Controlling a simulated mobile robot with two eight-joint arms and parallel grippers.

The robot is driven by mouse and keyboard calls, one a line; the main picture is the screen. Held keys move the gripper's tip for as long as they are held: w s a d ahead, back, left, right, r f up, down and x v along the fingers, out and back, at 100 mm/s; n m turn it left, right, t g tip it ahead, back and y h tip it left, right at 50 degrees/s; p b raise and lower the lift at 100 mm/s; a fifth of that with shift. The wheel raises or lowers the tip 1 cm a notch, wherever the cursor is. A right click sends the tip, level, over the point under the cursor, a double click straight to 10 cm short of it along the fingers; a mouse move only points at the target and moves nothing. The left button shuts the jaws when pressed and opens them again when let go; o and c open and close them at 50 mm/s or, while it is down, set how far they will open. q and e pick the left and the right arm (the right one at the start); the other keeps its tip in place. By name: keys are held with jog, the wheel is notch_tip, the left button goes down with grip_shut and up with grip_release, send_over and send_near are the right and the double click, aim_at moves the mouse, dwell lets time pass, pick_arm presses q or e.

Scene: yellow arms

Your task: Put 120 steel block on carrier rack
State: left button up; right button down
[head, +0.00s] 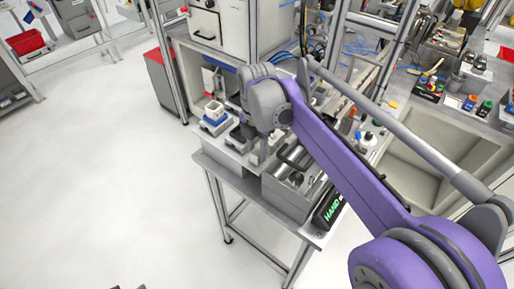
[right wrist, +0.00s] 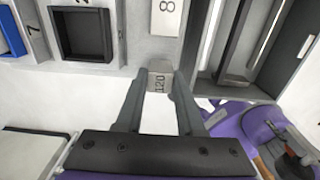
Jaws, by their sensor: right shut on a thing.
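The steel block marked 120 (right wrist: 158,82) is a small grey block between the fingertips of my right gripper (right wrist: 160,88) in the right wrist view. The gripper is shut on it, just off the near edge of a grey worktop. Beyond it, a grey numbered surface (right wrist: 135,50), perhaps the carrier rack, has a black square pocket (right wrist: 85,35) and a plate or block marked 8 (right wrist: 167,18). In the head view, my purple right arm hides most of the gripper over the bench. My left gripper is not recognisable in the head view.
A grey open-topped box (head: 292,190) stands at the bench's near right, next to a dark display reading HAND (head: 328,208). A white-and-blue fixture (head: 215,118) stands on the bench to the left. A blue-edged tray (right wrist: 12,30) is at the wrist view's left.

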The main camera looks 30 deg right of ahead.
pick_arm(q)
jog(key=shift+s+f, duration=0.1)
jog(key=shift+f, duration=0.15)
pick_arm(e)
jog(key=shift+f, duration=0.5)
jog(key=shift+c, duration=2.2)
grip_release()
jog(key=shift+r+p, duration=1.85)
jog(key=shift+r, duration=1.7)
pick_arm(q)
jog(key=r, duration=0.2)
jog(key=w+r, duration=0.2)
jog(key=r, duration=0.1)
jog(key=shift+r, duration=0.3)
